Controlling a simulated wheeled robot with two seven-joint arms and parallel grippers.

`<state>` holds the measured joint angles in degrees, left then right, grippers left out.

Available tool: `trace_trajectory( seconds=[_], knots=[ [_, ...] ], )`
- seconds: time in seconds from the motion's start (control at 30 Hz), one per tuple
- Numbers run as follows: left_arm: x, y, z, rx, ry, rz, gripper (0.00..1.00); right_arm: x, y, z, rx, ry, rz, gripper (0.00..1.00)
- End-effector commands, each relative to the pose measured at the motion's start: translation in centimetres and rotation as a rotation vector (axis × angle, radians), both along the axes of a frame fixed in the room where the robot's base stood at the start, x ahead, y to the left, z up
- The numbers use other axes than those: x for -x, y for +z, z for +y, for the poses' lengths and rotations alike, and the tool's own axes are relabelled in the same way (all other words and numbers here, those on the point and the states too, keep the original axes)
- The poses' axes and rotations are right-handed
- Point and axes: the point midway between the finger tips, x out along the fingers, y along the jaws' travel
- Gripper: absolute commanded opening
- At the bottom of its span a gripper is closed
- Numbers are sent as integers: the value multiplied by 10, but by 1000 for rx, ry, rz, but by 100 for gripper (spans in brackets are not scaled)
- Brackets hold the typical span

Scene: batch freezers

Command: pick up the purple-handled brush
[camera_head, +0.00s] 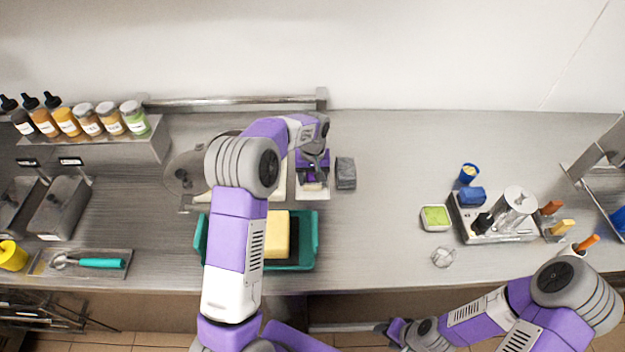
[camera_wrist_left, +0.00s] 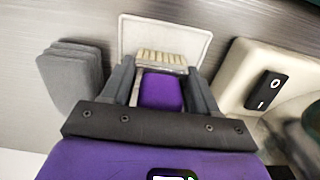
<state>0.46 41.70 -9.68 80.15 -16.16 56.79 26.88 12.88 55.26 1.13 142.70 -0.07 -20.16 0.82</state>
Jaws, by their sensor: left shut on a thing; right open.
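The purple-handled brush (camera_wrist_left: 162,92) sits between the fingers of my left gripper (camera_wrist_left: 160,76) in the left wrist view. Its pale bristles point away from the gripper, over a small white tray (camera_wrist_left: 190,40). The fingers are shut on the brush. In the head view my left gripper (camera_head: 313,172) reaches down over the white tray (camera_head: 312,194), and its wrist hides most of the brush. Whether the bristles touch the tray cannot be told. My right gripper (camera_head: 388,330) is open, low in front of the counter edge, far from the brush.
A grey stack of pads (camera_head: 345,173) stands just right of the tray. A cream appliance with a switch (camera_wrist_left: 262,85) is close on the other side. A green tray (camera_head: 308,262) with a yellow block (camera_head: 277,235) lies in front.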

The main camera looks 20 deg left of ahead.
Motion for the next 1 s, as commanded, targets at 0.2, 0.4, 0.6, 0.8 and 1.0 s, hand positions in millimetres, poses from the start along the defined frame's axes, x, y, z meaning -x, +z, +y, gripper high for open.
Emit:
trace_trajectory(
  seconds=[0.2, 0.4, 0.6, 0.8, 1.0],
  knots=[
    [1, 0, 0, 0, 0, 2, 29, 0, 0, 0, 0, 0, 0, 54],
    [0, 28, 0, 0, -1, -3, 29, 0, 4, 0, 0, 0, 0, 54],
    [0, 69, 0, 0, 0, -2, 29, 0, 10, 0, 0, 0, 0, 54],
    [0, 95, 0, 1, 1, 0, 29, 0, 14, 0, 0, 0, 0, 54],
    [0, 100, 0, 1, 0, 3, 29, 0, 14, 0, 0, 0, 0, 54]
  ],
)
